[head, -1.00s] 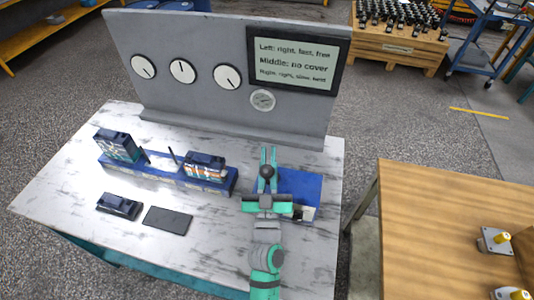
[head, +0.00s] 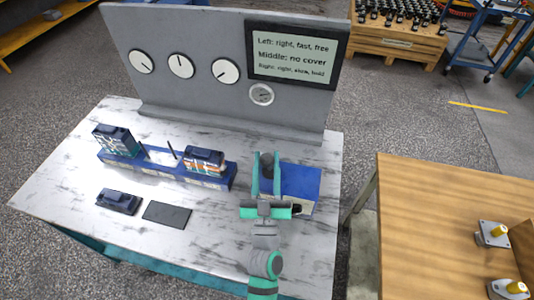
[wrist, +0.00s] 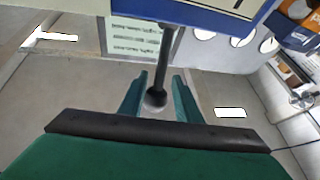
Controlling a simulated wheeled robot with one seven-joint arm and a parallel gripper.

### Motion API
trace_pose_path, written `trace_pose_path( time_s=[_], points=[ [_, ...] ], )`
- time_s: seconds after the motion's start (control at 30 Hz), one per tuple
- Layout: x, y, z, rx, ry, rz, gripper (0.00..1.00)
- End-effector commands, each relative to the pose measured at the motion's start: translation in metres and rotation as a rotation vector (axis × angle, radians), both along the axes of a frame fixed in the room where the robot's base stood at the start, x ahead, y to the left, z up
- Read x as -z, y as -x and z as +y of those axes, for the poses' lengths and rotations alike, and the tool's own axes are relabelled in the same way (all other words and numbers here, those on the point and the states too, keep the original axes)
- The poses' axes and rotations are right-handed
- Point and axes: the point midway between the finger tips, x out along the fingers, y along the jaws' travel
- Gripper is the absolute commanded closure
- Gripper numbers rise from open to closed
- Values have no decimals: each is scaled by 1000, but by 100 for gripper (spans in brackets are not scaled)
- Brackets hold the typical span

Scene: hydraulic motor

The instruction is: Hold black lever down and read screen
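The screen (head: 293,57) on the grey panel reads "Left: right, fast, free", "Middle: no cover" and "Right: right, slow, hold"; the last line is small. The black lever (wrist: 165,60) with a ball knob (wrist: 155,98) comes out of the blue and white box (head: 297,181) at the table's right. In the head view, the dark knob (head: 266,162) shows between the fingers. My gripper (head: 266,155) is open around the knob, with a gap on each side in the wrist view. Contact with the lever is not visible.
Three white gauges (head: 181,65) and a small dial (head: 262,94) sit on the panel. A blue rail (head: 168,172) with two motor-like units stands left of my gripper. A dark block (head: 118,201) and flat dark plate (head: 167,213) lie in front. A wooden table (head: 450,200) is at right.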

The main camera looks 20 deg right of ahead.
Motion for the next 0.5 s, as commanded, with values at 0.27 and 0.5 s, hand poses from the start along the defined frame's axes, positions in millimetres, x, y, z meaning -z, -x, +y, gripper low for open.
trace_pose_path(
  time_s=[0.27,0.5],
  points=[
    [19,37,14,1,-1,2,70],
    [29,59,23,0,1,-1,70]
  ],
)
